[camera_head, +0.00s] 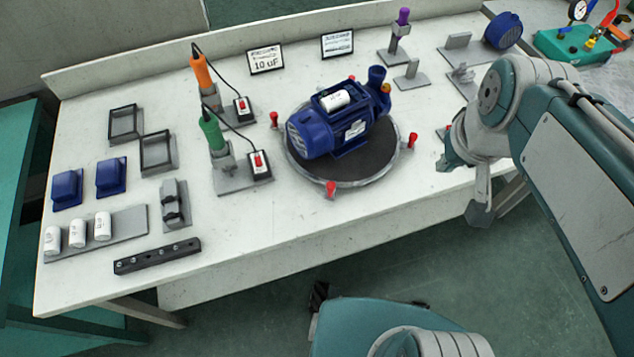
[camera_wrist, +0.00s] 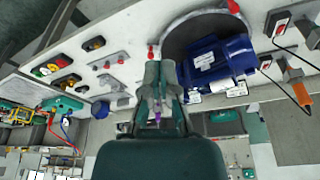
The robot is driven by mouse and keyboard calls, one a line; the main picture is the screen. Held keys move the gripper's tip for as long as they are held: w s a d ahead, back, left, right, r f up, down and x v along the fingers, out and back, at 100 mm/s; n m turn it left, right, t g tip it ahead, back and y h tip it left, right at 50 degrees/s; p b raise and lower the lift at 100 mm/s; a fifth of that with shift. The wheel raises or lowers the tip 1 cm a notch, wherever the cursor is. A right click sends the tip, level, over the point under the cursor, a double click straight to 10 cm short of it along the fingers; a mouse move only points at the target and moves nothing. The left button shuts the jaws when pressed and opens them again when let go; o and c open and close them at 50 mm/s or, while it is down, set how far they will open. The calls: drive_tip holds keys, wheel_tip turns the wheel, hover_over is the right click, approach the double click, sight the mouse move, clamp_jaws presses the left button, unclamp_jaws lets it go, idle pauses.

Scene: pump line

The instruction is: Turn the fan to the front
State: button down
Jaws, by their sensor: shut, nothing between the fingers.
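A blue pump motor (camera_head: 340,128) with a white capacitor on top sits on a dark round turntable (camera_head: 365,165). Its grilled fan end (camera_head: 302,141) faces left and somewhat to the near edge in the head view; the pump outlet (camera_head: 377,78) is at the far right. Red knobs stand around the rim, among them a right one (camera_head: 412,140) and a near one (camera_head: 331,188). My gripper (camera_head: 446,160) is shut and empty, right of the turntable, apart from the right knob. In the wrist view my gripper (camera_wrist: 160,66) is close to a red knob (camera_wrist: 150,52).
Two upright tools, orange (camera_head: 201,70) and green (camera_head: 212,132), with switch boxes stand left of the turntable. White capacitors (camera_head: 77,233) and blue covers (camera_head: 111,175) lie further left. Small grey fixtures (camera_head: 411,75) stand behind. The bench front before the turntable is clear.

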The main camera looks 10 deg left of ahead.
drive_tip(key=w+a+f+n+g+h, duration=0.1)
drive_tip(key=w+a+f+n, duration=0.2)
drive_tip(key=a+n, duration=0.3)
drive_tip(key=w+a+f+n+g+h, duration=0.1)
drive_tip(key=w+a+f+n, duration=0.2)
drive_tip(key=a, duration=0.5)
drive_tip(key=n+g+h, duration=0.1)
drive_tip(key=n+h, duration=0.2)
drive_tip(key=n, duration=0.4)
approach(322, 200)
drive_tip(key=f, duration=0.2)
drive_tip(key=a+f, duration=0.1)
drive_tip(key=f, duration=0.3)
drive_tip(key=shift+a+f, duration=0.15)
drive_tip(key=shift+a, duration=0.25)
drive_tip(key=shift+w+d, duration=0.15)
drive_tip(key=shift+d, duration=1.9)
drive_tip(key=shift+a, duration=0.1)
drive_tip(key=shift+n, duration=0.3)
drive_tip(key=shift+d+n, duration=0.3)
drive_tip(key=shift+d, duration=0.55)
